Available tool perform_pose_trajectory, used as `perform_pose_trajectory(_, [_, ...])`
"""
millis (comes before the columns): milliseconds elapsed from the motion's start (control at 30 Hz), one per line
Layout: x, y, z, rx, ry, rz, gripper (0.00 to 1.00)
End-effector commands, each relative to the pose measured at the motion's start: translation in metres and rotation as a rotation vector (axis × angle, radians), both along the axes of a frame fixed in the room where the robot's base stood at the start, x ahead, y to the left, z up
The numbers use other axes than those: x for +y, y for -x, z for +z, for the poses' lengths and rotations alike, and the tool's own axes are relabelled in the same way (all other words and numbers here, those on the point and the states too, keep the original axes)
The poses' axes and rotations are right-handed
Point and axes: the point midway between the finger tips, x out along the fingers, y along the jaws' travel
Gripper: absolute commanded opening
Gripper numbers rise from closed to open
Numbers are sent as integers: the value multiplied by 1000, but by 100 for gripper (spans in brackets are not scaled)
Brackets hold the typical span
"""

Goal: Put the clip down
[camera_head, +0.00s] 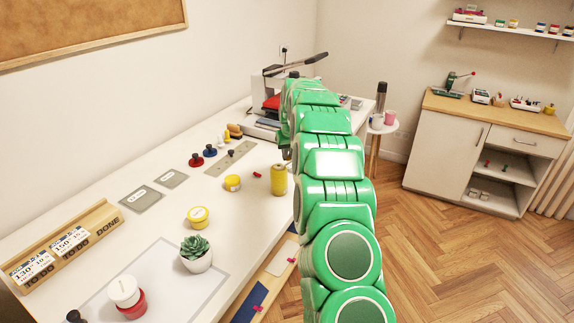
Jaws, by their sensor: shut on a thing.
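My green arm reaches away from me over the right edge of the white table (105,228), and its far end bends down near the back. A small red piece, maybe a clip, (257,174) lies on the table left of the yellow spool (279,180).
A potted succulent (196,254), a yellow tin (198,217), red and blue knobbed stamps (196,159) and a wooden rack of cards (66,245) stand on the table. A heat press (266,108) stands at the back.

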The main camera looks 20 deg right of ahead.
Motion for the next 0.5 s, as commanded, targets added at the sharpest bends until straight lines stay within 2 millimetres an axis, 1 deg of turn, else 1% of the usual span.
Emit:
perform_pose_trajectory(200, [-3, -16, -19, 0, 1, 0, 0])
perform_pose_trajectory(333, [-3, -22, -26, -1, 1, 0, 0])
perform_pose_trajectory(500, [-4, -26, -30, -2, 1, 0, 0])
